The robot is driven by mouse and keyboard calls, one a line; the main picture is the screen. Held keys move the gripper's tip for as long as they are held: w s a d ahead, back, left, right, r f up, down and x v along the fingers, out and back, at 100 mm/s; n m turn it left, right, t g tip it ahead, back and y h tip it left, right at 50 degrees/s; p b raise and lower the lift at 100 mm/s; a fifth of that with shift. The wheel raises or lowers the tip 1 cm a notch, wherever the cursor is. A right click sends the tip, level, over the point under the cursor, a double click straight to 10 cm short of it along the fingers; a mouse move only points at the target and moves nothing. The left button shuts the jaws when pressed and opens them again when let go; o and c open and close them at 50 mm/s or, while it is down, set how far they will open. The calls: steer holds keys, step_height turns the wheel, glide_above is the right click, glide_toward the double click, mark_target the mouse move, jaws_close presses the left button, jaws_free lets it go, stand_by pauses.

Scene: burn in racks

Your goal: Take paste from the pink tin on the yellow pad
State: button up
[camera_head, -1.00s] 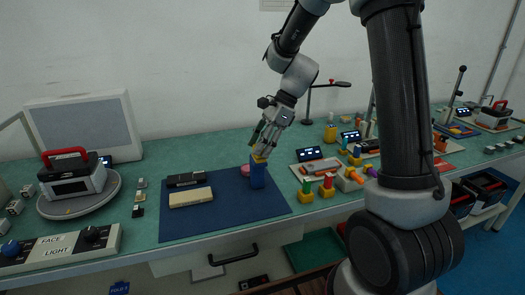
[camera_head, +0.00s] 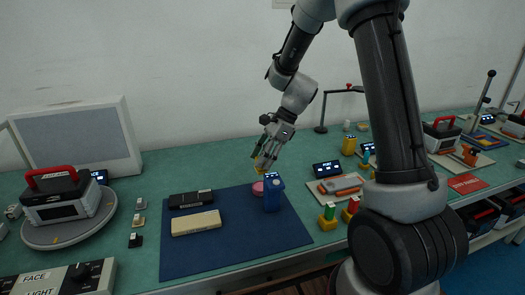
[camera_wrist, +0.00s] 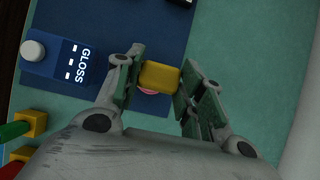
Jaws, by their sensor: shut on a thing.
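My gripper (camera_head: 264,163) is shut on a yellow pad (camera_wrist: 159,77), which sits between its two fingers in the wrist view. The pink tin (camera_head: 258,188) stands on the dark blue mat (camera_head: 200,259), just below the gripper in the head view. In the wrist view only a small pink edge of the tin (camera_wrist: 148,91) shows beyond the pad; the pad hides the rest. I cannot tell whether pad and tin touch.
A blue GLOSS meter (camera_head: 272,197) with a white knob (camera_wrist: 33,50) stands close to the right of the tin. A black case (camera_head: 190,199) and a beige block (camera_head: 196,223) lie on the mat's left part. The mat's front is clear.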

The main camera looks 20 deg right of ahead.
mark_target(263, 171)
steer(key=shift+f, duration=2.7)
steer(key=shift+f, duration=0.5)
steer(key=shift+r, duration=0.1)
steer(key=shift+r, duration=3.45)
